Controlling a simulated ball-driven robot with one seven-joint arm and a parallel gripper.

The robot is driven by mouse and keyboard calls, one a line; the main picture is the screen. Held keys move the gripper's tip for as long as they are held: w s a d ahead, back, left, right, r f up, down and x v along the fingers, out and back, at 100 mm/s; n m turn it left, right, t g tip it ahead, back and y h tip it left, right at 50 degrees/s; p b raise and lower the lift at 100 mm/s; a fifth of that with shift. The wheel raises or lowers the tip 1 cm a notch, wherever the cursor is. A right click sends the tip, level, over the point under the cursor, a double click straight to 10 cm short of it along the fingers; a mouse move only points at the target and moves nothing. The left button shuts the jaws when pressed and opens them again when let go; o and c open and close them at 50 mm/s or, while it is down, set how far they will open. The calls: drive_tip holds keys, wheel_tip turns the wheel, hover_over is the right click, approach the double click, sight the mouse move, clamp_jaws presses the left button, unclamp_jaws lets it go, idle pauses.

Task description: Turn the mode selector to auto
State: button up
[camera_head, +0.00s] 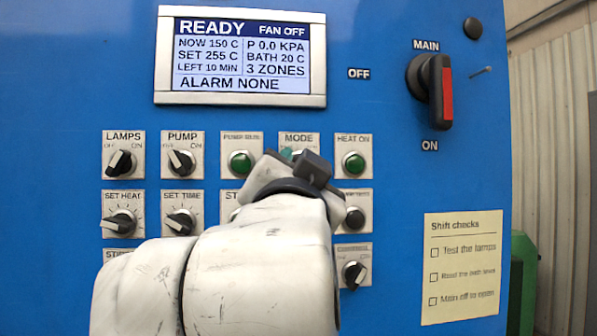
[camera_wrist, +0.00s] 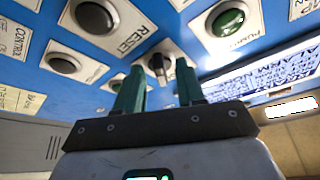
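The mode selector's white plate, labelled MODE (camera_head: 299,138), is in the top row of the blue panel in the head view. My gripper covers its knob there, so its setting is hidden. In the wrist view a dark knob with a pale pointer (camera_wrist: 158,69), which looks like the selector, stands between and just beyond the green fingertips. My gripper (camera_wrist: 160,78) is open with one finger on each side of that knob. I cannot tell whether either finger touches it. In the head view my gripper (camera_head: 287,155) is right at the MODE plate.
Green buttons (camera_head: 241,163) (camera_head: 354,163) flank the selector closely. Lamps (camera_head: 121,163) and pump (camera_head: 181,163) knobs are further left. The display (camera_head: 241,56) above reads READY, ALARM NONE. The red-faced main switch (camera_head: 435,91) projects at right. A checklist (camera_head: 462,266) hangs below it.

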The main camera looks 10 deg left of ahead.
drive_tip(key=b+v, duration=0.2)
drive_tip(key=v, duration=0.8)
drive_tip(key=shift+s, duration=0.35)
drive_tip(key=shift+f, duration=0.2)
